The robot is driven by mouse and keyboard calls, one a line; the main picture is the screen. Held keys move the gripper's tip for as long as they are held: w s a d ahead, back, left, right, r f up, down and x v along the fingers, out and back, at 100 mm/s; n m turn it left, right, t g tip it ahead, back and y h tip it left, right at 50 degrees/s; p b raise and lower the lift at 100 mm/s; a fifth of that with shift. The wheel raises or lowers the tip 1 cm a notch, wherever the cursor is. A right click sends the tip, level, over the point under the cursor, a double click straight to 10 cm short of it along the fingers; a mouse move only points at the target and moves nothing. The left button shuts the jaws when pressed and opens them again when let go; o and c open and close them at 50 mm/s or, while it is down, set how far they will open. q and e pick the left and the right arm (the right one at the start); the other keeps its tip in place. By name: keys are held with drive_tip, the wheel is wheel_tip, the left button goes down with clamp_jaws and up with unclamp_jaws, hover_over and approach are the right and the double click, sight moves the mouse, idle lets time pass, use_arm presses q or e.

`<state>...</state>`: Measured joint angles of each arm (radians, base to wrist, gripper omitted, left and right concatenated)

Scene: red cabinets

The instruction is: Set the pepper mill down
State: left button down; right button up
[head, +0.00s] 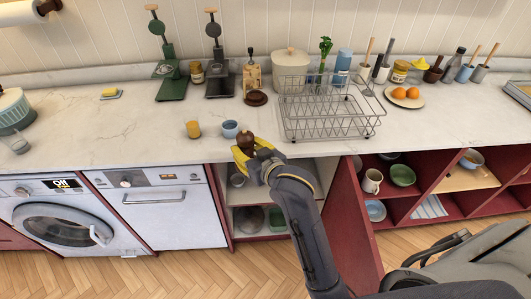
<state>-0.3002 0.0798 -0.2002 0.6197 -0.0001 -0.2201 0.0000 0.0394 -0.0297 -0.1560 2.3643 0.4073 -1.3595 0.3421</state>
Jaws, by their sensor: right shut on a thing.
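The pepper mill (245,139) is dark brown with a rounded top. It is held in my right gripper (251,153), whose yellow fingers are shut around it. Only its upper part shows; the fingers hide the rest. The gripper is at the front edge of the white marble counter (110,140), in front of an open shelf unit. I cannot tell whether the mill's base touches anything. My left gripper is not in view.
A blue cup (230,129) and a yellow glass (193,129) stand just behind and left of the mill. A wire dish rack (330,122) stands to its right. A dark round lid (256,98) lies farther back. The counter's left middle is clear.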

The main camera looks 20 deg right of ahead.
drive_tip(key=w+a+f, duration=0.1)
drive_tip(key=a+f, duration=0.2)
drive_tip(key=f, duration=0.4)
drive_tip(key=w+a+f+n+y, duration=0.1)
drive_tip(key=w+a+f, duration=0.15)
drive_tip(key=f, duration=0.35)
drive_tip(key=a+f, duration=0.3)
drive_tip(key=f, duration=0.4)
drive_tip(key=w+d+f+m+h, duration=0.2)
drive_tip(key=d+f, duration=0.3)
drive_tip(key=d, duration=0.6)
drive_tip(key=w+d+f+m+h, duration=0.2)
drive_tip(key=d+f, duration=0.4)
drive_tip(key=d, duration=0.5)
drive_tip(key=w+d+f+m+h, duration=0.2)
drive_tip(key=d+f, duration=0.3)
drive_tip(key=d, duration=0.6)
drive_tip(key=shift+w+d+f+h, duration=0.3)
drive_tip(key=shift+w+h, duration=0.1)
drive_tip(key=shift+h, duration=0.3)
drive_tip(key=shift+f, duration=1.15)
drive_tip(key=shift+f, duration=0.1)
